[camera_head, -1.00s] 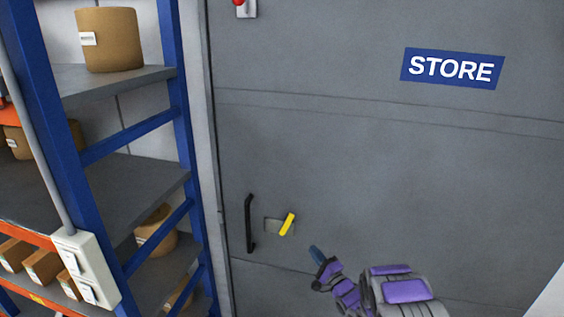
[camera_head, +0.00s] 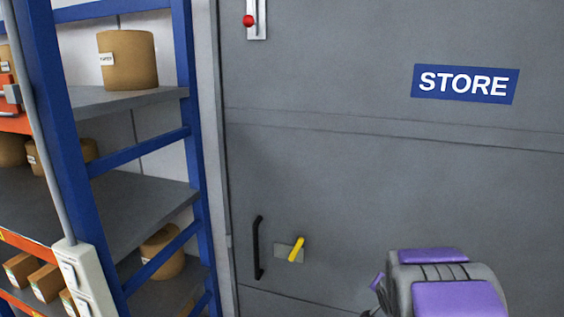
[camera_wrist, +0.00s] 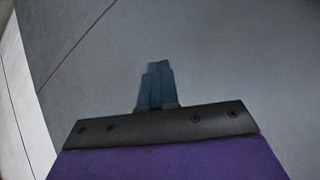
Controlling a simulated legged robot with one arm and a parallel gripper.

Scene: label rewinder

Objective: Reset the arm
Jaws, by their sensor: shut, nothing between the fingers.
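My gripper (camera_wrist: 158,68) shows in the wrist view, its blue-grey fingers shut together with nothing between them. A plain grey surface fills the view beyond the fingertips. In the head view my purple and grey arm is at the bottom right, drawn in low, and the fingertips are out of that view. The arm is in front of a grey door (camera_head: 370,190), to the right of its yellow handle (camera_head: 297,249) and apart from it.
The door carries a black pull bar (camera_head: 258,248), a blue STORE sign (camera_head: 465,84) and a red-knobbed fitting (camera_head: 250,20). A blue-framed shelf rack (camera_head: 75,160) with brown rolls (camera_head: 128,60) and small boxes stands at left. A white switch box (camera_head: 84,278) is at lower left.

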